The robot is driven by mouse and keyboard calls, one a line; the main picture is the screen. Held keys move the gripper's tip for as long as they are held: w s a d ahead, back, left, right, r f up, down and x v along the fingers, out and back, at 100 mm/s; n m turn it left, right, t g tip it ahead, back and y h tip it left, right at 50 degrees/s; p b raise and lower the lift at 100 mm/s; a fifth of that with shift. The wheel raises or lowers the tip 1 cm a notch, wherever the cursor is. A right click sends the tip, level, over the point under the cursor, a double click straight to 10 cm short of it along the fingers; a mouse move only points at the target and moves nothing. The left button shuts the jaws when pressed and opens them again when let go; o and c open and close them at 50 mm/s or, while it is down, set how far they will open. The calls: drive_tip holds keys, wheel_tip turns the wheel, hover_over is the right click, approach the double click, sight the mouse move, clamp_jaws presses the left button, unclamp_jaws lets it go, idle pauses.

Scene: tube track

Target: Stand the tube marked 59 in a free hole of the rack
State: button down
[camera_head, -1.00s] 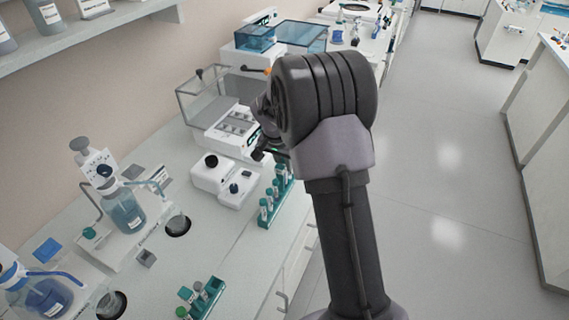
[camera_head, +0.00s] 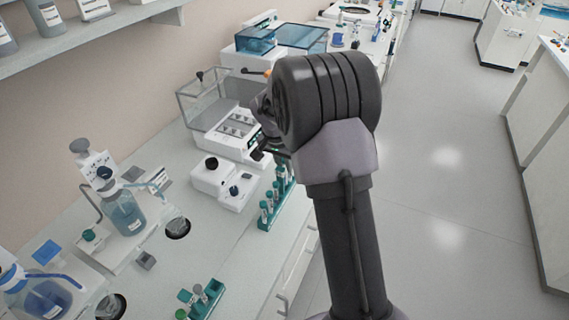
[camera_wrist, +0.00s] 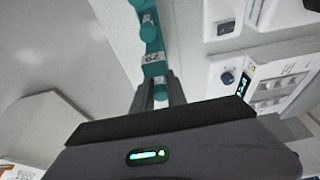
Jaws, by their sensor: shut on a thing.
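In the wrist view, my gripper (camera_wrist: 158,82) is shut on a teal-capped tube (camera_wrist: 153,60). Its white label, seen upside down, appears to read 59. More teal shapes (camera_wrist: 149,30) line up just beyond it, so I cannot tell whether the held tube is clear of the rack. In the head view, the long teal rack (camera_head: 267,222) stands along the bench's front edge with several teal-capped tubes upright in it. My wrist hides the rack's far end and most of my gripper. The held tube cannot be made out there.
A second small teal rack (camera_head: 212,297) with tubes stands nearer on the bench. A white device with knobs (camera_head: 222,183) is just left of the long rack. Bottles (camera_head: 125,212) stand at left. The floor (camera_head: 440,200) at right is clear.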

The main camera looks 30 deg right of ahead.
drive_tip(key=shift+f, duration=0.15)
drive_tip(key=shift+f+b, duration=0.15)
drive_tip(key=shift+b, duration=0.35)
drive_tip(key=shift+f+b, duration=0.6)
drive_tip(key=shift+r+p, duration=0.65)
drive_tip(key=shift+r, duration=0.45)
drive_tip(key=c, duration=1.3)
unclamp_jaws()
drive_tip(key=shift+f, duration=0.1)
drive_tip(key=shift+o, duration=0.2)
